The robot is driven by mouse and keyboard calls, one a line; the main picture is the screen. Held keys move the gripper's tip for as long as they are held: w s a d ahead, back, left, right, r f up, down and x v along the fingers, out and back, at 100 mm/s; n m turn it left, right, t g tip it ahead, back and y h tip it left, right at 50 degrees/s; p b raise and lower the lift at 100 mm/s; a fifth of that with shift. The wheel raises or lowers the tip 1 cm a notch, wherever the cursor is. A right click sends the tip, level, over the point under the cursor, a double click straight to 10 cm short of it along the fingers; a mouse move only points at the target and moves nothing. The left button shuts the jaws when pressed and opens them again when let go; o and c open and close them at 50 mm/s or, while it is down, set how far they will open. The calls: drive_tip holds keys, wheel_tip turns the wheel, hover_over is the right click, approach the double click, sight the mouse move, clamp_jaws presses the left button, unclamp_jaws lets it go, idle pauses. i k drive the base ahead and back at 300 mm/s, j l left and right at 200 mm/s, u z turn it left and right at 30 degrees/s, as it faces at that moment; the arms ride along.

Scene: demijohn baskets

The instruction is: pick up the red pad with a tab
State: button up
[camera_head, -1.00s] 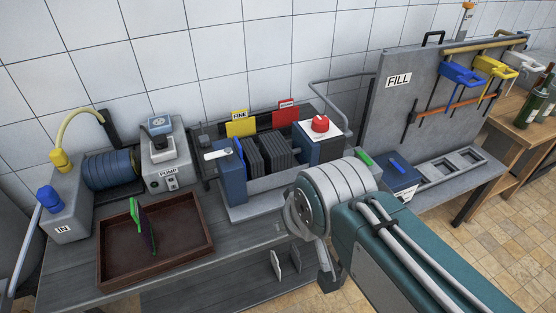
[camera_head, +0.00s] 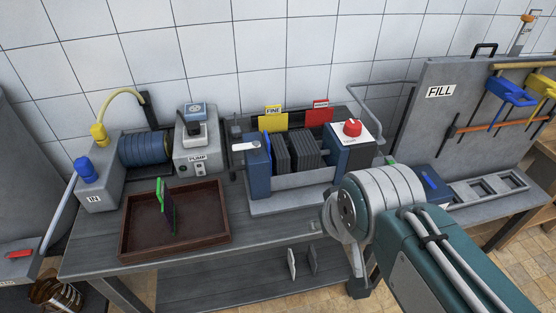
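A red pad (camera_head: 319,117) with a small labelled tab on top stands upright in the dark rack behind the filter press, right of a yellow pad (camera_head: 273,122) whose tab reads FINE. The red pad's lower part is hidden by the press. My gripper (camera_head: 350,262) hangs below the end of my arm at the right, in front of the bench and well away from the red pad. It is seen from behind, partly covered by my wrist, so its opening and anything between its fingers do not show.
The filter press (camera_head: 295,183) with dark plates and a red knob (camera_head: 352,128) stands before the rack. The pump (camera_head: 198,150) stands left. A FILL panel (camera_head: 440,110) and bent grey pipe (camera_head: 385,86) are right.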

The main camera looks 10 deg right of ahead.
sight(321, 114)
drive_tip(key=k+l+u, duration=0.1)
drive_tip(key=k+l, duration=0.15)
drive_tip(key=l, duration=0.2)
drive_tip(key=k+l+u, duration=0.15)
drive_tip(key=k+l, duration=0.15)
drive_tip(key=l+u, duration=0.25)
drive_tip(key=l, duration=0.6)
drive_tip(key=k+l+u, duration=0.1)
drive_tip(key=l+u, duration=0.15)
drive_tip(key=l, duration=0.6)
drive_tip(key=i+l+u, duration=0.1)
drive_tip(key=i+l, duration=0.2)
drive_tip(key=i+l+u, duration=0.15)
drive_tip(key=i+l, duration=0.15)
drive_tip(key=l, duration=0.2)
drive_tip(key=i+l+u, duration=0.1)
drive_tip(key=i+l, duration=0.15)
drive_tip(key=l, duration=0.2)
